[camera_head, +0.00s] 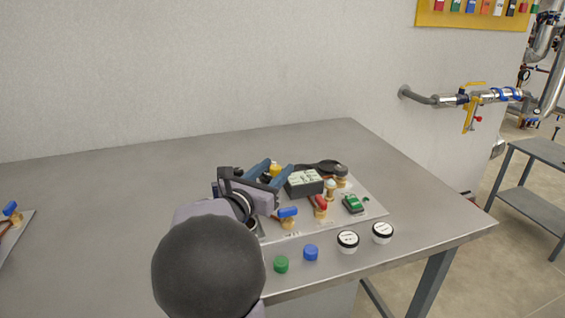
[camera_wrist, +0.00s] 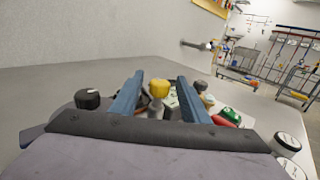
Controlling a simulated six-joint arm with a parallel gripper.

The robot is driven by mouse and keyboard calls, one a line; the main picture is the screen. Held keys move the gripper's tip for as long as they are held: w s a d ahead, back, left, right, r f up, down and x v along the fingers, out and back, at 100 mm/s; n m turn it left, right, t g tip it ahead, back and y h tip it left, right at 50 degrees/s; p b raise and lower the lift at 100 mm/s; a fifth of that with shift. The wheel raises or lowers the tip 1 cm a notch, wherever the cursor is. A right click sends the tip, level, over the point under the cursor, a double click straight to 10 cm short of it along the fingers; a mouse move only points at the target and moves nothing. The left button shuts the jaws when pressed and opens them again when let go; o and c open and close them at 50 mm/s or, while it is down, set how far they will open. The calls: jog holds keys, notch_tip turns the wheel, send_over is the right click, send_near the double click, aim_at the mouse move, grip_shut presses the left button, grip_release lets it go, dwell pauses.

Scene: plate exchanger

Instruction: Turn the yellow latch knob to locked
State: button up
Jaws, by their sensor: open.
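The yellow latch knob (camera_head: 275,169) stands on the light panel (camera_head: 372,208), partly hidden by my gripper in the head view. In the wrist view the yellow knob (camera_wrist: 159,89) shows between the two blue fingers, a little beyond or level with their tips; I cannot tell whether either finger touches it. My gripper (camera_head: 275,174) is open, with one finger on each side of the knob; it also fills the lower part of the wrist view (camera_wrist: 160,92). The knob's locked or unlocked marking cannot be read.
Right of the gripper are a dark box (camera_head: 304,184), a red-handled valve (camera_head: 320,204), a blue-handled valve (camera_head: 288,213) and a green device (camera_head: 353,204). A green cap (camera_head: 281,264), a blue cap (camera_head: 311,252) and two white-topped gauges (camera_head: 348,241) stand along the table's front. The table's left is largely bare.

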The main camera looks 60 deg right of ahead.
aim_at(278, 166)
jog(key=shift+d, duration=2.35)
jog(key=shift+c, duration=0.7)
jog(key=c, duration=0.9)
